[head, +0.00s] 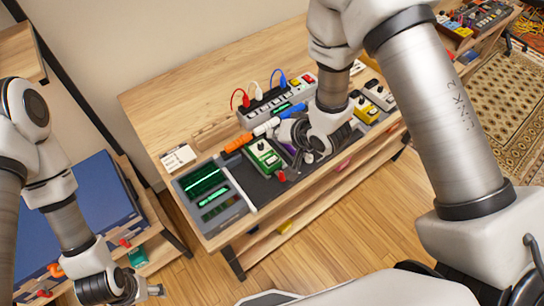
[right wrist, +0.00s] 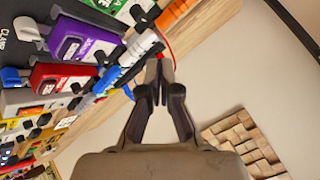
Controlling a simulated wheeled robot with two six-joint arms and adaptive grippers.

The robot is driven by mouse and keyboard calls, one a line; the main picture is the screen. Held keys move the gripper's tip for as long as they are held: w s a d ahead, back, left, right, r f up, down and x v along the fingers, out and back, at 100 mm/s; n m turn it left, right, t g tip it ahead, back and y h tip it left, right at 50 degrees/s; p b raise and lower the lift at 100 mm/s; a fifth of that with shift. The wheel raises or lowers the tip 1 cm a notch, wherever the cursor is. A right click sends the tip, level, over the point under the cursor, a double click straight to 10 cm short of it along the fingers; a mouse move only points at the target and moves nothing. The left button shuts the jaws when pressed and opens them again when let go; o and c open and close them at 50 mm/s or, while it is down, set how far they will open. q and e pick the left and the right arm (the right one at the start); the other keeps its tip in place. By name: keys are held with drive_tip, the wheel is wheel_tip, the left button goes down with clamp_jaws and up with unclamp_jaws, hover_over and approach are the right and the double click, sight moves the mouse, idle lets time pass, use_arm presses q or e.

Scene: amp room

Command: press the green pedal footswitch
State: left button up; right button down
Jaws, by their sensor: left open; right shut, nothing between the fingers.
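The green pedal (head: 264,156) sits on the dark board on the wooden bench in the head view, just left of my right gripper. Its footswitch is too small to make out clearly. The green pedal also shows cut off at the top edge of the right wrist view (right wrist: 108,6). My right gripper (head: 290,140) is over the pedal row, beside the green pedal, partly hiding the pedals to its right. In the right wrist view its fingers (right wrist: 159,76) are shut and empty. My left gripper (head: 152,291) is open at the lower left, away from the bench.
Purple (right wrist: 80,42) and red (right wrist: 60,78) pedals stand close together in the right wrist view. A grey unit with green displays (head: 210,193) lies left of the green pedal. A power strip with cables (head: 268,104) stands behind. The bench's back left is clear.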

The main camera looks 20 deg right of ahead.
sight(274, 161)
drive_tip(key=f+b, duration=0.3)
drive_tip(key=f, duration=0.1)
drive_tip(key=f+b, duration=0.4)
drive_tip(key=shift+w+a+f, duration=0.2)
drive_tip(key=shift+f+b, duration=0.3)
idle(1.0)
drive_tip(key=shift+f, duration=0.4)
drive_tip(key=shift+s+f+b, duration=0.1)
drive_tip(key=shift+f+b, duration=0.3)
drive_tip(key=shift+f, duration=0.1)
idle(0.5)
drive_tip(key=shift+r, duration=0.1)
drive_tip(key=shift+r+p, duration=0.85)
